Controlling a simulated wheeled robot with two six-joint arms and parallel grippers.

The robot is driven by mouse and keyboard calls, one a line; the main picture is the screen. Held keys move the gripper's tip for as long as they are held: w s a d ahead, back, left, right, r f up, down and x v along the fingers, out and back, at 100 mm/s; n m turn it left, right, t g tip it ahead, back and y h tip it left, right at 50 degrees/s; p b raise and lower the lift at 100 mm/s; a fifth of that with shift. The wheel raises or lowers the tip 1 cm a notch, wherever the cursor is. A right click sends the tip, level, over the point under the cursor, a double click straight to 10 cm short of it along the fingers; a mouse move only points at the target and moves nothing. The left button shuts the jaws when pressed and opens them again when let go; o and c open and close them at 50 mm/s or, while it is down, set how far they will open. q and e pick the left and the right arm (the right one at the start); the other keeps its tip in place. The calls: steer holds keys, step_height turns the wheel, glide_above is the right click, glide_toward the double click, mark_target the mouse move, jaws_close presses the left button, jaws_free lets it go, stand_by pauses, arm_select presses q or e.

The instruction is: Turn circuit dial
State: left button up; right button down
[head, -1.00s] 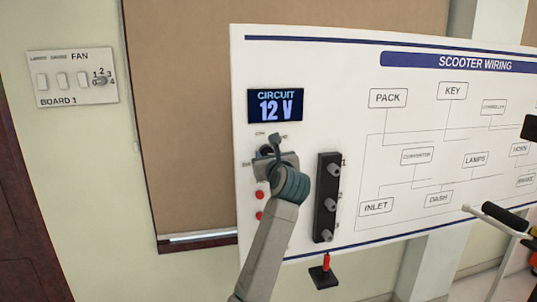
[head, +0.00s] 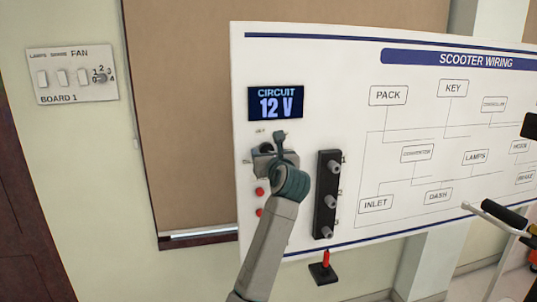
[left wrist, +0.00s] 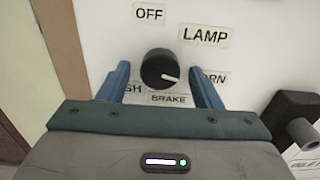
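The circuit dial (left wrist: 159,68) is a round black knob on the white board, seen in the left wrist view. Its white pointer line points right and slightly down, toward the partly hidden label ending in "RN". Labels OFF, LAMP and BRAKE also ring it, with another partly covered at lower left. My left gripper (left wrist: 161,84) is open, its blue fingers on either side of the knob with a visible gap at each side. In the head view my left gripper (head: 278,146) largely hides the dial. The display (head: 275,103) above reads CIRCUIT 12 V. My right gripper is not in view.
A black strip with several grey knobs (head: 328,195) is right of my left arm. Red buttons (head: 260,191) sit below the dial. A red-handled lever (head: 325,267) is under the board. A fan switch panel (head: 72,76) hangs at left. A handlebar (head: 505,217) is at right.

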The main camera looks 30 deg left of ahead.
arm_select(q)
steer(key=b+v, duration=0.4)
steer(key=v, duration=0.6)
steer(key=shift+s+d+b, duration=0.3)
steer(key=shift+b, duration=0.1)
